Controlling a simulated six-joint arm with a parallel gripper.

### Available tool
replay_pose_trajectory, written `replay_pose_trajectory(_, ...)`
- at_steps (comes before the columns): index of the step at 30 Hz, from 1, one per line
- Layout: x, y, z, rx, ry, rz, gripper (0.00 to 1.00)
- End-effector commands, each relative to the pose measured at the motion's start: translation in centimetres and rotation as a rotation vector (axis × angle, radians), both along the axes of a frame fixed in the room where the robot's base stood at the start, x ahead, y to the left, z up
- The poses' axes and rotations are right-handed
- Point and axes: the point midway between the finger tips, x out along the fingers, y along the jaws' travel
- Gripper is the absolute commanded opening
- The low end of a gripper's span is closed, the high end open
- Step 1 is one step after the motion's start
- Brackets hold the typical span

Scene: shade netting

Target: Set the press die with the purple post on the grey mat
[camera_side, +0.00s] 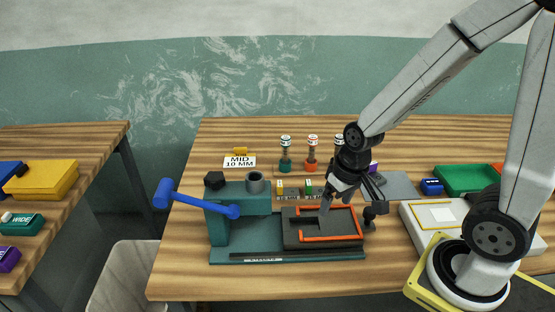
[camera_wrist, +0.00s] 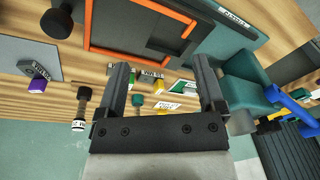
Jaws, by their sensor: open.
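The press die with the purple post (camera_side: 373,167) shows just right of my gripper, at the left edge of the grey mat (camera_side: 402,187). In the wrist view its dark labelled body (camera_wrist: 41,72) and purple post (camera_wrist: 37,86) overlap a corner of the grey mat (camera_wrist: 22,52). It appears to rest on the mat, near its edge. My gripper (camera_side: 350,194) is open and empty, above and behind the press bed, apart from the die. Its two fingers also show in the wrist view (camera_wrist: 162,70). The gripper partly hides the die's surroundings in the side view.
The green press (camera_side: 225,232) with its blue handle (camera_side: 183,198) and orange-edged bed (camera_side: 305,238) stands in front. Dies with yellow (camera_side: 280,187) and green (camera_side: 308,186) posts stand behind it. Stamps (camera_side: 286,152) line the back. A green tray (camera_side: 465,180) lies right.

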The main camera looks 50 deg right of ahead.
Motion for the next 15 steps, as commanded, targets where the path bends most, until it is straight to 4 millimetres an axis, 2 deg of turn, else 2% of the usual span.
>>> replay_pose_trajectory(6, 0.55, 0.73, 1.09, -0.080, -0.075, 0.178, 0.88)
replay_pose_trajectory(15, 0.63, 0.79, 1.19, -0.091, -0.084, 0.200, 0.88)
